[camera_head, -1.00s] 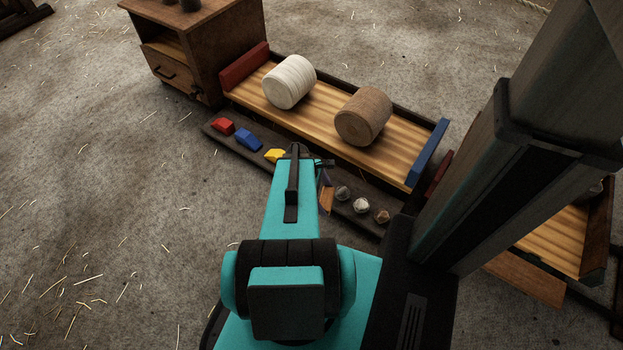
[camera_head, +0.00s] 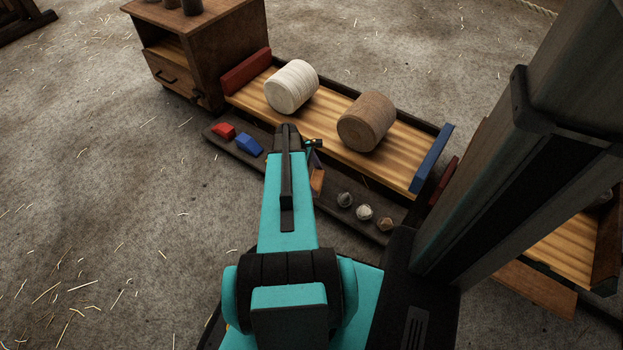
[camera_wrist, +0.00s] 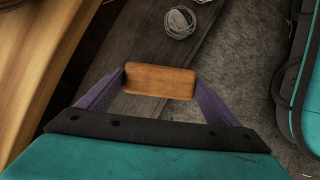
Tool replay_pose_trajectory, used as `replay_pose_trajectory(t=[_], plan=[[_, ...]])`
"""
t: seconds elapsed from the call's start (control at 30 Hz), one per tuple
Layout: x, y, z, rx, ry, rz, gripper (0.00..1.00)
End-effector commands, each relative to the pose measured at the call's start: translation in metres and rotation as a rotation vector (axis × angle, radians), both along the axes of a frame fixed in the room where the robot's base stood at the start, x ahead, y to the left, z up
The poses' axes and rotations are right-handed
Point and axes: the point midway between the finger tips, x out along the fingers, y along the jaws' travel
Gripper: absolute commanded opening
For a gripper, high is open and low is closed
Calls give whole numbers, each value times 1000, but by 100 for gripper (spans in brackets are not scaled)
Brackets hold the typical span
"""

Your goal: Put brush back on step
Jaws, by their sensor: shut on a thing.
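The brush shows as a plain wooden block (camera_wrist: 160,81) in the wrist view, held crosswise between the two purple fingers of my gripper (camera_wrist: 161,88). Its orange-brown wood (camera_head: 317,181) also shows in the head view beside my forearm; bristles cannot be made out. The step is the long dark plank (camera_head: 328,205) along the front of the bench, and it also shows in the wrist view (camera_wrist: 146,106). The brush is over the step between the coloured blocks and the rope balls. I cannot tell whether it touches the plank.
Red (camera_head: 224,131) and blue (camera_head: 249,145) blocks lie on the step's left part. Several small balls (camera_head: 364,212) lie on its right part. A white roll (camera_head: 292,87) and a brown roll (camera_head: 366,121) rest on the slatted bench (camera_head: 405,150). A wooden cabinet (camera_head: 203,55) stands behind left.

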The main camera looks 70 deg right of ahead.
Motion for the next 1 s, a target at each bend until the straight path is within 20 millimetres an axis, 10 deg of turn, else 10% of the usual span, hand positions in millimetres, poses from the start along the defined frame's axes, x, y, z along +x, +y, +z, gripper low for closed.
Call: replay_pose_trajectory(t=[1.0], plan=[[24, -28, -28, 0, 1, 1, 57]])
